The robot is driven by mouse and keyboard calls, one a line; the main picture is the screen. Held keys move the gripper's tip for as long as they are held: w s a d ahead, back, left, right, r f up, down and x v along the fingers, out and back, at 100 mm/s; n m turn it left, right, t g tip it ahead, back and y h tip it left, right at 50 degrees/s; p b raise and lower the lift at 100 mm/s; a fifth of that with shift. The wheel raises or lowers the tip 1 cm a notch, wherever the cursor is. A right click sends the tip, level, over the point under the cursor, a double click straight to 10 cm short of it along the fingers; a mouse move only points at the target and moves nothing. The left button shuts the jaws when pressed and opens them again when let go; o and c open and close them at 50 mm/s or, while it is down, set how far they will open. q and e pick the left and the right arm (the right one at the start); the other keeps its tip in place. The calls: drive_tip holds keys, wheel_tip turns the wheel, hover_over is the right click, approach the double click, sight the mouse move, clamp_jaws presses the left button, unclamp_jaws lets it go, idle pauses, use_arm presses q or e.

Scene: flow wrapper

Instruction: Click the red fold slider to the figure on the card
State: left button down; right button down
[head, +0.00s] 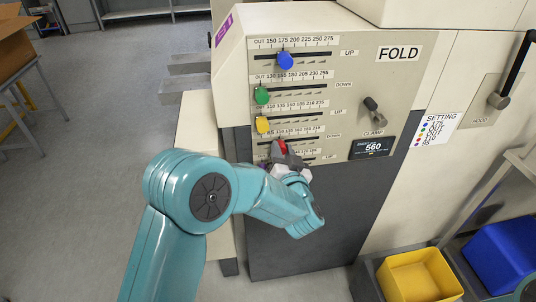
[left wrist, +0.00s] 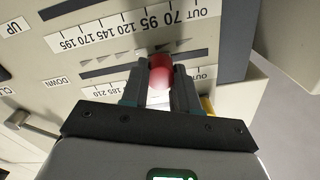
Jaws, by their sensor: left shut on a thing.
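The red fold slider (head: 282,147) is a red knob in the fourth slot of the fold panel (head: 385,75). My left gripper (head: 288,161) is at it. In the left wrist view the red knob (left wrist: 160,70) sits between the fingers of my left gripper (left wrist: 158,88), which is shut on it. The fingers hide part of its scale; OUT and 185 to 210 show either side. The knob stands toward the OUT end. The SETTING card (head: 439,131) has coloured dots with figures; the red row is too small to read surely. My right gripper is not in view.
Blue (head: 285,60), green (head: 262,95) and yellow (head: 263,125) sliders sit in the slots above. A clamp lever (head: 374,108) and a display (head: 373,148) reading 560 are to the right. A yellow bin (head: 420,275) and a blue bin (head: 505,255) stand lower right.

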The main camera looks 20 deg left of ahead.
use_arm(q)
drive_tip(key=shift+w+d, duration=0.2)
drive_tip(key=shift+d, duration=0.2)
drive_tip(key=c, duration=0.8)
unclamp_jaws()
drive_tip(key=shift+c, duration=0.2)
drive_tip(key=b+v, duration=0.1)
drive_tip(key=v, duration=1.5)
drive_tip(key=shift+s+d, duration=0.1)
drive_tip(key=shift+s, duration=0.05)
